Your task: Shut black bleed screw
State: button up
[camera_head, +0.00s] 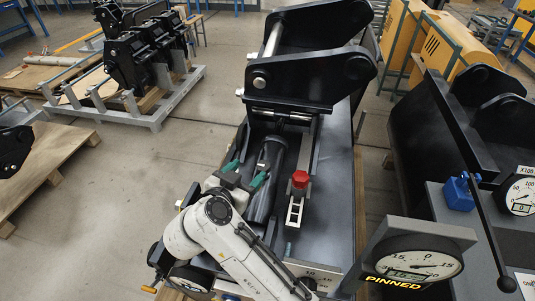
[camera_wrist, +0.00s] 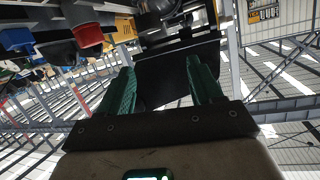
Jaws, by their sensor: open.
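I cannot make out with certainty which part is the black bleed screw. A small dark round part (camera_head: 309,284) sits at the front edge of the black coupler (camera_head: 334,190), partly behind my white arm. My gripper (camera_head: 245,174) is open, its two green fingers apart, over the left side of the coupler near a black cylinder (camera_head: 270,170). In the wrist view my gripper (camera_wrist: 161,75) shows nothing held between its fingers, with a dark plate beyond them. A red knob (camera_head: 299,179) stands on a slotted metal bracket to the right of my gripper; a red part shows in the wrist view (camera_wrist: 88,35).
A gauge marked PINNED (camera_head: 412,266) stands at the front right. A black lever (camera_head: 467,170) and a blue block (camera_head: 459,194) are further right. Another coupler (camera_head: 140,55) rests on a grey frame at the back left. Open floor (camera_head: 180,150) lies to the left.

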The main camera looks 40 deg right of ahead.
aim_at(263, 166)
jog(key=shift+g+y, duration=0.4)
jog(key=shift+g, duration=0.2)
jog(key=x, duration=0.5)
jog(key=f+p+x, duration=0.1)
jog(key=x, duration=0.4)
jog(key=shift+s+f, duration=0.15)
jog(key=shift+f, duration=0.2)
jog(key=shift+c, duration=0.3)
jog(key=c, duration=0.9)
